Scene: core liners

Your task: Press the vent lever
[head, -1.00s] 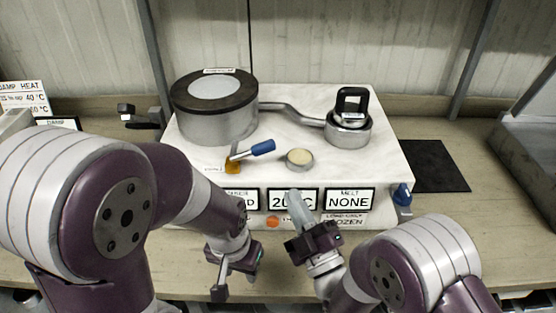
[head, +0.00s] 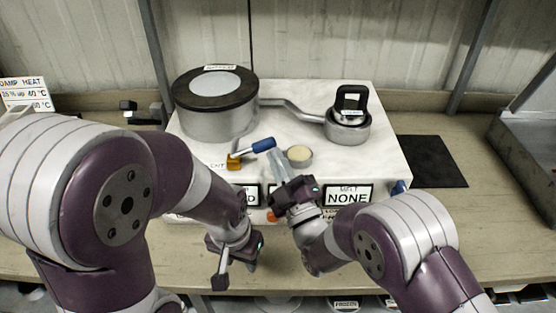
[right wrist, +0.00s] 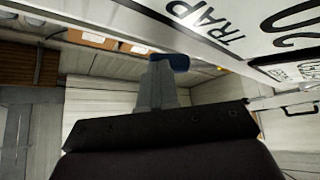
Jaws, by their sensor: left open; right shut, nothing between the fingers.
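The vent lever (head: 262,145) has a blue handle on a brass valve (head: 235,161), on top of the white marble-look unit. Its handle points right and slightly up in the head view. My right gripper (head: 277,153) is shut and empty, its fingertips close to the right end of the handle. I cannot tell whether they touch. In the right wrist view a blue piece (right wrist: 174,62) shows at the tips of the shut fingers; it looks like the handle end. My left gripper (head: 224,275) is open and low in front of the unit, away from the lever.
A large lidded pot (head: 217,104) stands behind the lever, joined by a grey pipe (head: 290,107) to a small round vessel (head: 347,130). A round pale-topped cup (head: 299,156) sits just right of my right fingertips. A black mat (head: 428,162) lies at the right.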

